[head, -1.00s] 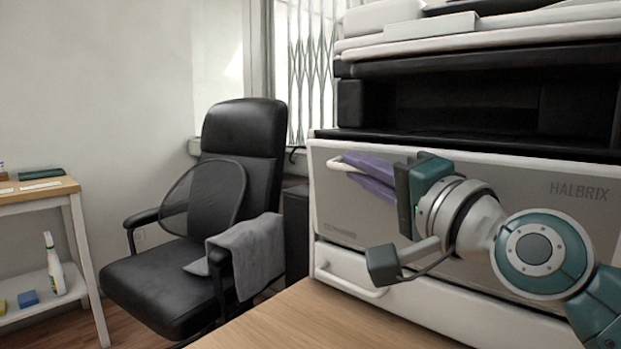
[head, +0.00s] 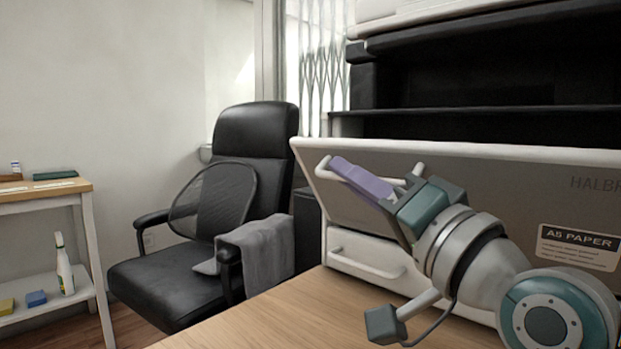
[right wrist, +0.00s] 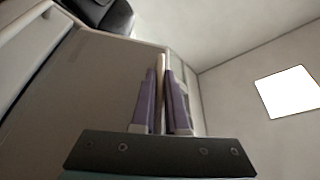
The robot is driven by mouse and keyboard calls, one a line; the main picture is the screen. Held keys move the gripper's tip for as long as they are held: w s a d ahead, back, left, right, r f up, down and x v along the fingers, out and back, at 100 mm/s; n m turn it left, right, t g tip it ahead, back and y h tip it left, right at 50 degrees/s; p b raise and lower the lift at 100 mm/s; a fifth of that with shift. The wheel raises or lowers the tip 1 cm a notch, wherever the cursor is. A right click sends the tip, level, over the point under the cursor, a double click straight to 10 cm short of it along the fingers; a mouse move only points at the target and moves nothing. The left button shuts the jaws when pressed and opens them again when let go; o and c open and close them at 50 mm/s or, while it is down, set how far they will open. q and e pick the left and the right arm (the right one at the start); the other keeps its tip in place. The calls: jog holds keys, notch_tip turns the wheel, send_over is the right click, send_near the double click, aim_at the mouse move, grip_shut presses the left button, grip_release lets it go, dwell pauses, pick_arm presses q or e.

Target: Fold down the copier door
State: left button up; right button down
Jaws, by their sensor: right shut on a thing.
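The copier door (head: 470,195) is a grey panel with a white rim, tilted outward at the top, away from the copier's front. A white bar handle (head: 345,178) stands out near its upper left. My right gripper (head: 345,170), with purple fingers, is shut on that handle. In the right wrist view the purple fingers (right wrist: 162,100) close on both sides of the pale handle bar (right wrist: 161,70). The arm partly hides the door's middle. My left gripper is not in view.
A wooden counter top (head: 270,320) lies in front of the copier. A white drawer (head: 360,255) with its handle sits below the door. A black office chair (head: 255,150) with a grey cloth (head: 262,250) stands left. A side table (head: 40,195) is at far left.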

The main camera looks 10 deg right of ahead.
jog(key=c, duration=0.9)
grip_release()
jog(key=p+v, duration=0.1)
jog(key=v, duration=0.8)
jog(key=shift+s+d+f, duration=0.1)
jog(key=shift+s+d, duration=0.1)
jog(key=shift+s, duration=0.15)
jog(key=shift+w+d+f+v, duration=0.1)
jog(key=shift+d+f+v, duration=0.05)
jog(key=shift+v, duration=1.75)
jog(key=shift+w+d+f+v, duration=0.1)
jog(key=shift+d+f+v, duration=0.1)
jog(key=shift+v, duration=1.7)
jog(key=shift+w+d+f+v, duration=0.15)
jog(key=shift+v, duration=1.75)
